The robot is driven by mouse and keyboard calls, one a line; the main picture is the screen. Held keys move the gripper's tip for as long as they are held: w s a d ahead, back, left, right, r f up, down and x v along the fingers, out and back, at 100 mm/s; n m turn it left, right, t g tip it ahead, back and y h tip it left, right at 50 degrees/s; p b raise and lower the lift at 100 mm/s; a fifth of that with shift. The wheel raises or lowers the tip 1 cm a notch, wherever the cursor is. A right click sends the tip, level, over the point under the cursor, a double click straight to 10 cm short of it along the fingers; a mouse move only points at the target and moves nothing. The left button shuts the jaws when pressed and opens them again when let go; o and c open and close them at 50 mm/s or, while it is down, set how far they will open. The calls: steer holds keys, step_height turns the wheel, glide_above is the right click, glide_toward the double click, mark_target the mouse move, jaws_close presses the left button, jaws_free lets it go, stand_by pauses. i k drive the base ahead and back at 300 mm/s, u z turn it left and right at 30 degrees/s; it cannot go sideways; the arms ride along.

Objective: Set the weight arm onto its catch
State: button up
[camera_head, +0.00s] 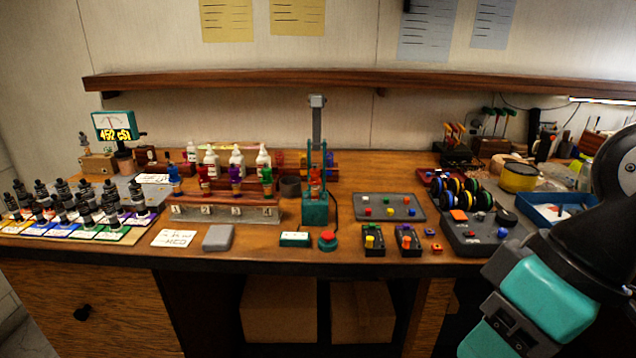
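A teal test stand (316,213) stands near the middle of the bench. My black and teal arm fills the right edge of the view, and my gripper is not in view.
A rack (225,210) with coloured bottles is left of the stand. A red button (327,240) and a small teal box (295,239) are in front. A grey tray (376,208) with coloured pieces is to the right. The wooden shelf (220,82) runs behind.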

mark_target(316, 101)
steer(key=z, duration=0.2)
steer(key=k, duration=0.45)
steer(key=z, duration=1.25)
steer(key=i, duration=0.95)
steer(key=u, duration=0.8)
steer(key=i, duration=0.6)
steer(key=u, duration=0.85)
steer(key=i, duration=0.65)
steer(key=u, duration=0.05)
